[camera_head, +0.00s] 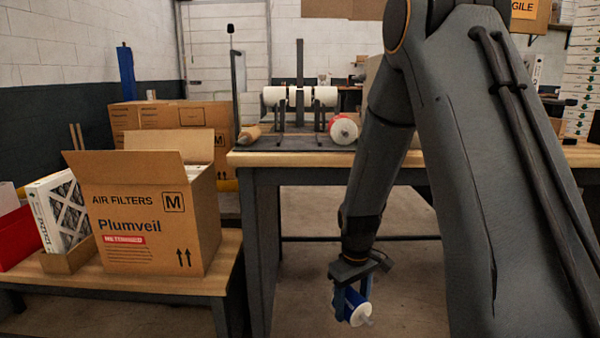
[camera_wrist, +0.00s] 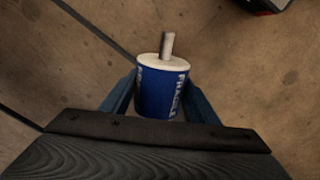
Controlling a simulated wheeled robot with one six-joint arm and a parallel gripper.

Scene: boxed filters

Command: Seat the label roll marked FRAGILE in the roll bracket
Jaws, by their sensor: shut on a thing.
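My gripper (camera_head: 352,290) is shut on a blue label roll (camera_head: 351,308) with white ends and a pale spindle stub. It hangs in front of the bench, below the level of its top. In the wrist view the roll (camera_wrist: 162,92) sits between the two fingers, and white lettering on its blue side appears to read FRAGILE. The floor shows behind it. The roll bracket (camera_head: 299,110) appears to be the dark stand with uprights on the bench top. White rolls (camera_head: 325,96) show at its upper part. Its seats are too small to make out.
A red-and-white roll (camera_head: 344,130) and a tan roll (camera_head: 249,134) lie on the bench (camera_head: 300,159) beside the stand. An open Plumveil carton (camera_head: 150,215) stands on a lower table at left, with a filter (camera_head: 62,212) and red bin (camera_head: 18,238). Floor under the bench is clear.

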